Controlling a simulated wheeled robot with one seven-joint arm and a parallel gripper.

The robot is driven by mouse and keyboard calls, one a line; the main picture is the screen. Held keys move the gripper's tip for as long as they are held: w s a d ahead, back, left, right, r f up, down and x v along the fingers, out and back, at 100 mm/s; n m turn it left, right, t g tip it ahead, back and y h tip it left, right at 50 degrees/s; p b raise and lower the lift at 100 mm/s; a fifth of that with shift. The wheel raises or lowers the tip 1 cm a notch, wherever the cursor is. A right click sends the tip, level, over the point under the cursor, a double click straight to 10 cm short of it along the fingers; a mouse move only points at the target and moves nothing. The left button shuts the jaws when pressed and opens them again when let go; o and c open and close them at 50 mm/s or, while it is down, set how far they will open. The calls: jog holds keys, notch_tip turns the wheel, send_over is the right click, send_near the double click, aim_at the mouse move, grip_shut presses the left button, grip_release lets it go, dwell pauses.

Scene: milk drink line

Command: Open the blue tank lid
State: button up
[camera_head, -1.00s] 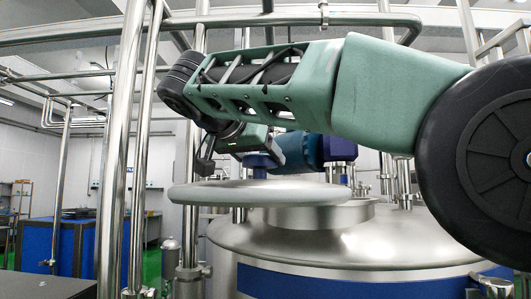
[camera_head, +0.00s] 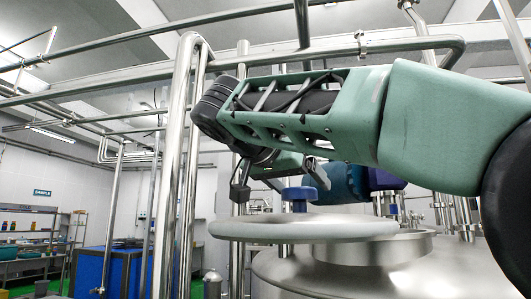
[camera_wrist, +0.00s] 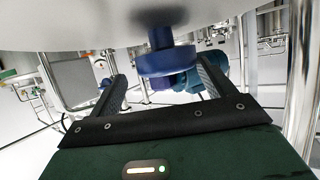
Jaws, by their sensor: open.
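The tank lid (camera_head: 305,229) is a round, pale metal disc lying level, with a blue knob (camera_head: 299,198) on top. It sits off to the left of the round neck (camera_head: 385,249) on the steel tank (camera_head: 390,277), overlapping the neck's left part in the head view. My gripper (camera_head: 316,174) is just above the knob, apart from it. In the wrist view my gripper (camera_wrist: 160,68) is open, with the blue knob (camera_wrist: 168,62) between and slightly beyond its fingers. The lid (camera_wrist: 200,20) fills the top there. The tank's blue band is out of view.
Vertical steel pipes (camera_head: 181,160) stand left of the lid, and a horizontal pipe (camera_head: 300,52) runs above my arm. A blue motor (camera_head: 345,184) is behind the knob. A blue cabinet (camera_head: 103,271) and shelves stand at the far left.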

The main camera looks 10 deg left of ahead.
jog(key=p+v, duration=0.3)
jog(key=v, duration=1.1)
jog(key=shift+s+a+f, duration=0.1)
